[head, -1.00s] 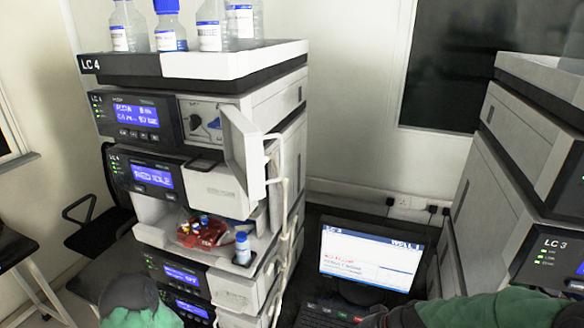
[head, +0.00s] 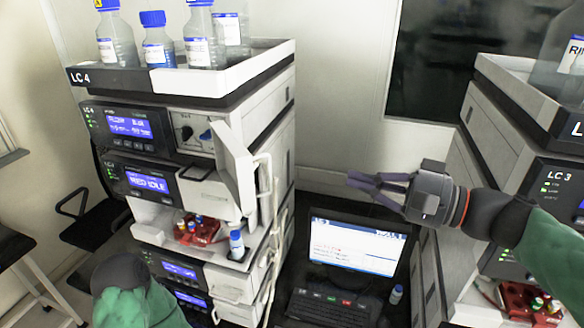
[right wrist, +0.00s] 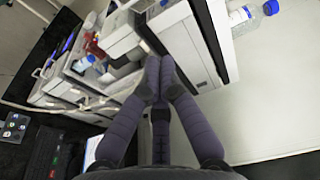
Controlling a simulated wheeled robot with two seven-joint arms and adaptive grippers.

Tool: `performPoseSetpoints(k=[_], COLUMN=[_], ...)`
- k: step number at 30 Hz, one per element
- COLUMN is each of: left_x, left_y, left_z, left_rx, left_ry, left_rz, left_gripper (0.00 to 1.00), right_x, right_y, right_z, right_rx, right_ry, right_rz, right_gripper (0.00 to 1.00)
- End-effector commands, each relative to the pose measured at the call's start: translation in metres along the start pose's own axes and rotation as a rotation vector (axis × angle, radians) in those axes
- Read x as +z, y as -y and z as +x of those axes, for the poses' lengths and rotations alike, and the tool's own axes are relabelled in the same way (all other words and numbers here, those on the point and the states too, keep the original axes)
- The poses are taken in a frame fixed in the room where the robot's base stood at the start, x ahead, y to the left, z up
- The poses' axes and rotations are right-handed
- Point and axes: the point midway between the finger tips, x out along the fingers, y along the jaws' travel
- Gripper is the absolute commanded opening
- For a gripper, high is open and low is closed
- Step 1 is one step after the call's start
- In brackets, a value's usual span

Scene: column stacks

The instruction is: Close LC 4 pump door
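The LC 4 stack (head: 180,130) stands at the left in the head view. Its pump module (head: 128,125) is near the top, under the bottle tray. The white pump door (head: 234,165) is swung open, sticking out from the right side of the module's front. Knobs show in the uncovered pump bay (head: 196,131). My left gripper is out of view.
Bottles stand in the tray (head: 245,72) on top of LC 4. Below the pump, an open bay holds a red rack (head: 198,230) and a vial (head: 237,245). Pale tubing (head: 268,200) hangs beside the door.

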Motion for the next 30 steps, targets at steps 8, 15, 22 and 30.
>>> performPoseSetpoints(k=[8,15,22,30], left_x=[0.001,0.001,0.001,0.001], left_y=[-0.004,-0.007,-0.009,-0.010], left_z=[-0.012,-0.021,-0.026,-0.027], left_rx=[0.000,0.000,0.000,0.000], left_ry=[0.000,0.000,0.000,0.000], left_rz=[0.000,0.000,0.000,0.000], left_gripper=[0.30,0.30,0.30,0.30], right_x=[0.001,0.001,0.023,0.028], right_y=[0.001,0.000,0.000,-0.001], right_z=[0.050,0.093,0.112,0.117], right_rx=[0.003,0.004,0.002,0.003], right_ry=[0.006,0.004,0.002,-0.001], right_rz=[0.001,0.001,0.001,0.001], right_gripper=[0.00,0.00,0.00,0.00])
